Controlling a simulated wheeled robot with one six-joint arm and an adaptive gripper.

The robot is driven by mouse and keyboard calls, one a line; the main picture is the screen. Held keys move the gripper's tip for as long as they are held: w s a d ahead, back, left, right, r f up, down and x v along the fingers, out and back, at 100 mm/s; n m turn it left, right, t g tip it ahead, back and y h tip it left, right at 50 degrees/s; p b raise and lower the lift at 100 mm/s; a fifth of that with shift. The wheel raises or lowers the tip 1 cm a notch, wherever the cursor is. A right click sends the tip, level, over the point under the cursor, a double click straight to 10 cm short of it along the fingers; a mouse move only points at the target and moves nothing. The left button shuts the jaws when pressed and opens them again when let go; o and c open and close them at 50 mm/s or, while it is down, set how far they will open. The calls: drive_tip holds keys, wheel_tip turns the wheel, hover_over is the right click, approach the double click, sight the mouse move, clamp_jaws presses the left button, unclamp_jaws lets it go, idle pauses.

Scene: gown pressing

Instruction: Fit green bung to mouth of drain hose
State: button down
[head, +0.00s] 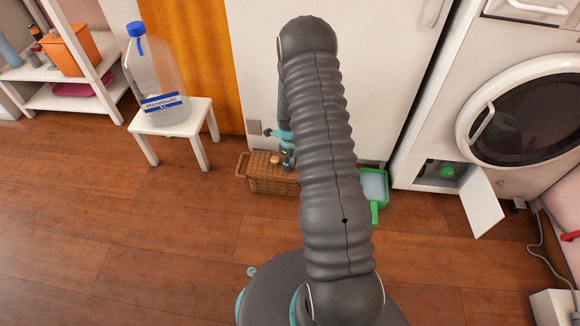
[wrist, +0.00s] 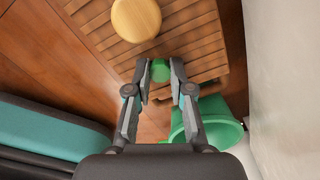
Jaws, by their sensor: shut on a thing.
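My gripper (wrist: 160,75) is shut on a small green bung (wrist: 160,70), held between the fingertips in the wrist view. In the head view, my gripper (head: 288,161) is low over the brown slatted basket (head: 262,182), partly behind my own arm, and the bung cannot be made out there. The basket also fills the top of the wrist view (wrist: 205,40). The drain hose is not clearly visible. A small hatch is open low on the white washing machine (head: 405,140), with a round dark green part (head: 447,170) inside; I cannot tell whether the hose is there.
A round tan lid or knob (wrist: 136,18) is at the basket. A green dustpan-like container (head: 374,187) stands right of it. The hatch door (head: 482,208) sticks out over the floor. A white stool (head: 175,121) bears a large bottle (head: 153,78). The front-left floor is clear.

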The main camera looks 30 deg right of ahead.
drive_tip(key=shift+r+p, duration=0.85)
drive_tip(key=shift+r, duration=0.9)
idle(1.2)
drive_tip(key=n, duration=0.3)
drive_tip(key=shift+s+n, duration=0.15)
drive_tip(key=shift+n, duration=0.25)
drive_tip(key=n, duration=0.1)
drive_tip(key=s+n, duration=0.1)
drive_tip(key=n, duration=0.2)
drive_tip(key=shift+s+a+f+n, duration=0.15)
drive_tip(key=shift+a+n, duration=0.1)
drive_tip(key=shift+n, duration=0.05)
drive_tip(key=n, duration=0.3)
drive_tip(key=s+a+r+n, duration=0.1)
drive_tip(key=shift+n, duration=0.4)
drive_tip(key=s+a+r+n+p, duration=0.1)
drive_tip(key=a+r+n+p, duration=0.4)
drive_tip(key=a+r+n, duration=1)
drive_tip(key=shift+s+r+n, duration=0.2)
drive_tip(key=shift+r+n, duration=0.35)
drive_tip(key=shift+n, duration=0.15)
